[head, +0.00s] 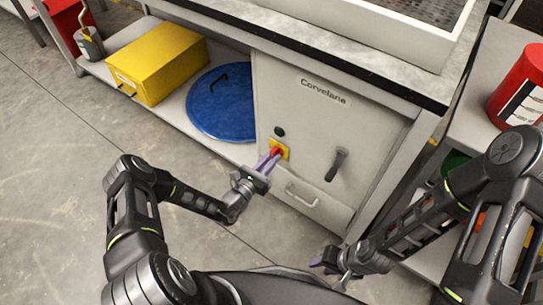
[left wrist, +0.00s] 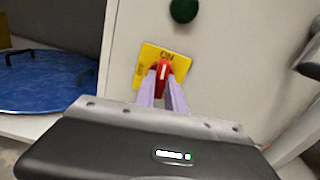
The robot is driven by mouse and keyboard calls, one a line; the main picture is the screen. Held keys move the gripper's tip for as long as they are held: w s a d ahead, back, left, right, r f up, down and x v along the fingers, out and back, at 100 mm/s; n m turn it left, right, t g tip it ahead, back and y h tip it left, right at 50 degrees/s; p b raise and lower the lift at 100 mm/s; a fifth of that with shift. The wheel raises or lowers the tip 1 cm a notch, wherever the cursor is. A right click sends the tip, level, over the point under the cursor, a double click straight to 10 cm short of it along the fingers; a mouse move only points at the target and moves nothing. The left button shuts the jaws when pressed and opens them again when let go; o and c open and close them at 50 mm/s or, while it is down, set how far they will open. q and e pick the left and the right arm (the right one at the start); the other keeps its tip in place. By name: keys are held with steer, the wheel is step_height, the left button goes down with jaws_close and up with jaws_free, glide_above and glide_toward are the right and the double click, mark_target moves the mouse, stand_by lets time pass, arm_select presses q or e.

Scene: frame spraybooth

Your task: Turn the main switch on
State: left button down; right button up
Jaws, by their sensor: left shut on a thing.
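The main switch is a red knob (head: 277,151) on a yellow plate (head: 285,155), on the front of the grey cabinet marked "Corvelane" (head: 325,125). In the left wrist view the red knob (left wrist: 162,71) has a white mark on its front. "ON" is printed at the top of the yellow plate (left wrist: 146,55) and other lettering is at its left. My left gripper (head: 271,160) is shut on the knob, one pale purple finger on each side. My right gripper (head: 319,259) is low in front of the cabinet, away from the switch; its jaws are unclear.
A dark green round part (head: 280,132) sits above the switch. A black handle (head: 336,164) and a drawer pull (head: 302,194) are nearby on the cabinet. A blue lid (head: 222,102) and yellow box (head: 157,60) lie on the left shelf. A red can (head: 519,88) stands right.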

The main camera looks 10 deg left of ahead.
arm_select(q)
steer(key=shift+m, duration=0.5)
steer(key=c, duration=1.4)
jaws_free()
steer(key=p+v, duration=0.1)
steer(key=v, duration=0.6)
steer(key=shift+s+p, duration=0.3)
steer(key=shift+s, duration=0.05)
